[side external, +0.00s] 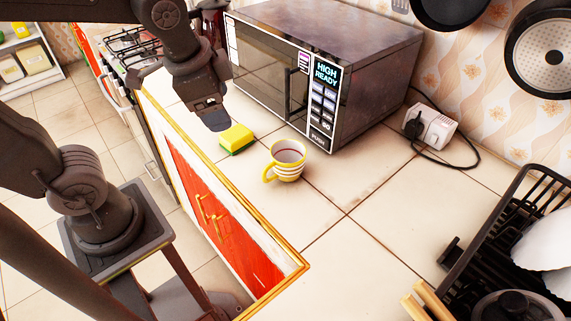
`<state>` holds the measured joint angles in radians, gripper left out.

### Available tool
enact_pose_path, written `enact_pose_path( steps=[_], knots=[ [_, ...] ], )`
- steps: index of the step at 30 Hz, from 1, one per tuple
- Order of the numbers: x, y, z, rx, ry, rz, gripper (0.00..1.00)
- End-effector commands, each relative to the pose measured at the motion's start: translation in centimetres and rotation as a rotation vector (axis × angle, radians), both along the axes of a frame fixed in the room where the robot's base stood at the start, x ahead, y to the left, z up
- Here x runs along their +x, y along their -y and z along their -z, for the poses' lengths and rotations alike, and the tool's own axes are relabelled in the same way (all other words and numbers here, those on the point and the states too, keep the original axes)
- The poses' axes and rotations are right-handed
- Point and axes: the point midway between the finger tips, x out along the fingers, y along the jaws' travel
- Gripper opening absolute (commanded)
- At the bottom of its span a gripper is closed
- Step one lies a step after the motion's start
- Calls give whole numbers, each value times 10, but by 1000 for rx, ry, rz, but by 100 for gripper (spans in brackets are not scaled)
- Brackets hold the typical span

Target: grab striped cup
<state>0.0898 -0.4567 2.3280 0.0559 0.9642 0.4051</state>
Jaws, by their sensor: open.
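The striped cup (288,161) stands upright on the tiled counter, in front of the microwave. It is white with yellow stripes, and its yellow handle points to the left and front. Its inside looks empty, with a thin red line. My gripper (216,122) is above the counter, up and to the left of the cup and close to the yellow sponge. It is open, and nothing shows between its fingers. It is apart from the cup.
A yellow and green sponge (236,138) lies left of the cup. The microwave (318,75) stands behind. A socket with a black plug (430,127) is at right. A black dish rack (490,225) with plates fills the lower right. Pans (540,50) hang above. Counter right of the cup is clear.

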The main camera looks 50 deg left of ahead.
Motion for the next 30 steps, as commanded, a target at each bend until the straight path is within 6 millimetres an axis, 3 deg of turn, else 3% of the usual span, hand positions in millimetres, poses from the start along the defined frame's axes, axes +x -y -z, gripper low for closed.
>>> enact_pose_path(
  steps=[6,12,19,30],
  knots=[
    [48,26,31,178,-215,545,71],
    [72,43,57,254,-340,883,71],
    [78,47,77,274,-377,990,71],
    [77,37,141,272,-377,985,71]
  ],
)
